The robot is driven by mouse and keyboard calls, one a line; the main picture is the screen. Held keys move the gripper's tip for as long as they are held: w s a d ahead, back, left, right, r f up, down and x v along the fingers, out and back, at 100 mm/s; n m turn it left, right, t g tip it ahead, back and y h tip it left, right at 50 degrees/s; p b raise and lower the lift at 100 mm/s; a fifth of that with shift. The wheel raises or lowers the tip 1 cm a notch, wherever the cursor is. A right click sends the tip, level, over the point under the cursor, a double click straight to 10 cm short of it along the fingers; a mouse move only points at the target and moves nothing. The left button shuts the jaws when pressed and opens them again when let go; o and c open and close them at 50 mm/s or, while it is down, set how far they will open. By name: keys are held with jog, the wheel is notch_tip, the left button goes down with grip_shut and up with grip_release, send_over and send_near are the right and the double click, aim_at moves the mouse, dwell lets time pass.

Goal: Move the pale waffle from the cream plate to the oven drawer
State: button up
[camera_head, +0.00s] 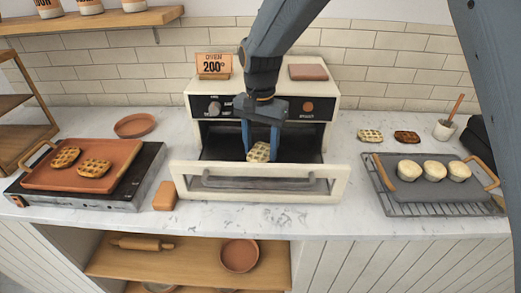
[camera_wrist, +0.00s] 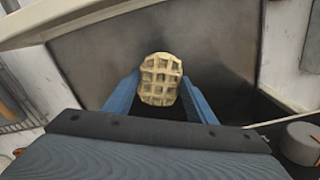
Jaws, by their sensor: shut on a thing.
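The pale waffle (camera_head: 258,152) is pinched between the two blue fingers of my gripper (camera_head: 262,147). The oven drawer (camera_head: 260,185) is pulled open, with a cream front and a dark inside. My gripper points down over the drawer's opening, behind its front panel. In the wrist view the waffle (camera_wrist: 160,80) shows its grid face between the fingertips (camera_wrist: 160,92), with the dark drawer floor (camera_wrist: 110,60) around it. I cannot tell whether the waffle touches the drawer floor. I see no cream plate.
A terracotta tray (camera_head: 44,180) with two browned waffles sits at left on a black-topped appliance. At right, a grey tray (camera_head: 432,188) holds several pale round pieces. Another pale waffle (camera_head: 370,135) and a dark waffle (camera_head: 406,137) lie behind it. A terracotta plate (camera_head: 134,134) is left of the oven.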

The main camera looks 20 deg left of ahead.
aim_at(261, 151)
jog(key=shift+f, duration=0.75)
jog(key=shift+w+f+p, duration=0.15)
jog(key=shift+f+p, duration=0.1)
jog(key=shift+p, duration=0.25)
jog(key=shift+f, duration=0.1)
jog(key=o, duration=1.2)
jog(key=shift+c, duration=0.2)
notch_tip(261, 151, up, 12)
jog(key=b, duration=0.3)
